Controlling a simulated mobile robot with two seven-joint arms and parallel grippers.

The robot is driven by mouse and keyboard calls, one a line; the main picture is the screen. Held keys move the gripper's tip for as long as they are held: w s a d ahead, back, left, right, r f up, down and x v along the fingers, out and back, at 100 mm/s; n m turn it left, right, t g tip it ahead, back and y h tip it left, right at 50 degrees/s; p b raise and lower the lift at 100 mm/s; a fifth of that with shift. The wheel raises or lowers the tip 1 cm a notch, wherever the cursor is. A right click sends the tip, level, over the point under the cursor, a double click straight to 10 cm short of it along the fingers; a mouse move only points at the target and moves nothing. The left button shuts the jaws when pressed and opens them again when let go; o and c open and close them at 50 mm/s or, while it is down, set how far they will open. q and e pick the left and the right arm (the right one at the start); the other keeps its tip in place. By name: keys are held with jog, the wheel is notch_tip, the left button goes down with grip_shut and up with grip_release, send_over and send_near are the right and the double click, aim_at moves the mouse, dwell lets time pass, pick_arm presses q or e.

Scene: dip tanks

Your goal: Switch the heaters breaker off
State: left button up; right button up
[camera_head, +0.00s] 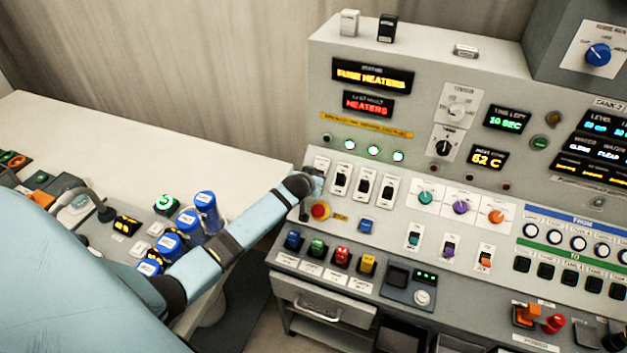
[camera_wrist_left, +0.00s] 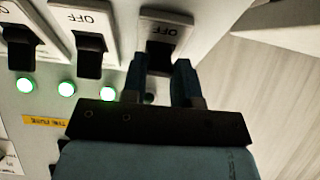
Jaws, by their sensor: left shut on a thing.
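A row of white breakers with dark levers stands on the sloped console. My left gripper (camera_head: 310,181) is at the leftmost breaker (camera_head: 321,163). In the left wrist view, which looks upside down, my left gripper's fingers (camera_wrist_left: 160,82) are on both sides of that breaker's dark lever (camera_wrist_left: 158,55), shut on it. OFF shows on its plate (camera_wrist_left: 167,28). The two neighbouring breakers (camera_wrist_left: 90,50) (camera_wrist_left: 22,45) also show OFF lettering. The breakers' names are too small to read. The lamp (camera_head: 327,137) above the leftmost breaker is dark. My right gripper is not in view.
Three green lamps (camera_head: 373,150) are lit above the other breakers. The upper display (camera_head: 372,76) reads FUSE HEATERS; the fault display (camera_head: 368,103) reads HEATERS. A red mushroom button (camera_head: 320,210) lies just below the gripper. Coloured buttons (camera_head: 317,248) stand lower down.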

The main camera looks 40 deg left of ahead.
pick_arm(q)
jog(key=shift+r, duration=0.1)
jog(key=o, duration=0.9)
jog(key=shift+s, duration=0.1)
jog(key=b+v, duration=0.1)
jog(key=v, duration=1.2)
jog(key=shift+s+r, duration=0.2)
jog(key=shift+s, duration=0.05)
